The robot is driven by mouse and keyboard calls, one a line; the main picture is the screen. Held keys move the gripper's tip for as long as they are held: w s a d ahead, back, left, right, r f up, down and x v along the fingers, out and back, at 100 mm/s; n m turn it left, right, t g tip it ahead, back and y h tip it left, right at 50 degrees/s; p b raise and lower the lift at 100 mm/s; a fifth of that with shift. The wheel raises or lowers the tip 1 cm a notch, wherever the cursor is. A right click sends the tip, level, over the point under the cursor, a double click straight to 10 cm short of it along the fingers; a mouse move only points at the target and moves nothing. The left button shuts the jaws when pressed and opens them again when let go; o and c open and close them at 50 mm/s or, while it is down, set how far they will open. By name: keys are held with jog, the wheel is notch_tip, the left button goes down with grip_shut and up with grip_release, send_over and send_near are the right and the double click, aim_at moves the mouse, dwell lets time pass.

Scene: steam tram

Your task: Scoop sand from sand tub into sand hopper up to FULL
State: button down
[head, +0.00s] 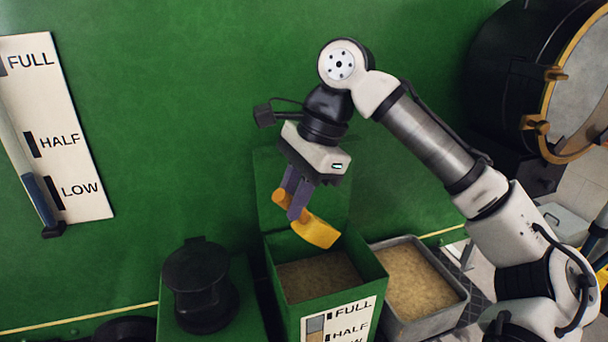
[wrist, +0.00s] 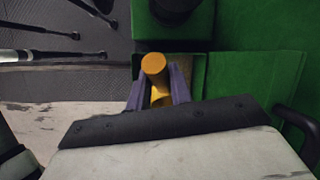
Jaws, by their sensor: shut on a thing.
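My gripper (head: 297,203) is shut on a yellow scoop (head: 316,233) and holds it over the open sand hopper (head: 376,268). The scoop is tilted; whether sand is in it I cannot tell. It also shows in the wrist view (wrist: 154,64), between the purple fingers. The hopper is a green box with sand inside, below its rim. Its front label (head: 350,322) reads FULL and HALF; the brown part of its gauge strip starts near HALF. The sand tub (head: 459,293), a grey metal tray of pale sand, stands just right of the hopper.
A black-capped green box (head: 201,285) stands left of the hopper. A green wall (head: 180,100) rises behind, with another FULL/HALF/LOW gauge (head: 62,140) at left. A large black drum-shaped lamp (head: 510,75) is at upper right, near my arm.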

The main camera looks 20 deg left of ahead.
jog(key=shift+w, duration=0.25)
jog(key=shift+a, duration=0.1)
jog(key=s+t+b, duration=0.1)
jog(key=s+a+t+h+b, duration=0.1)
jog(key=b, duration=0.1)
jog(key=shift+f, duration=0.2)
jog(key=s+t+h+b, duration=0.1)
jog(key=s+a+t+h+b, duration=0.1)
jog(key=t+b, duration=0.1)
jog(key=s+a+f+t+h+b, duration=0.1)
jog(key=t+h+b, duration=0.1)
jog(key=shift+s+a+f+n, duration=0.1)
jog(key=shift+s+a+n, duration=0.15)
jog(key=shift+n, duration=0.15)
jog(key=shift+f, duration=0.15)
dwell(1.1)
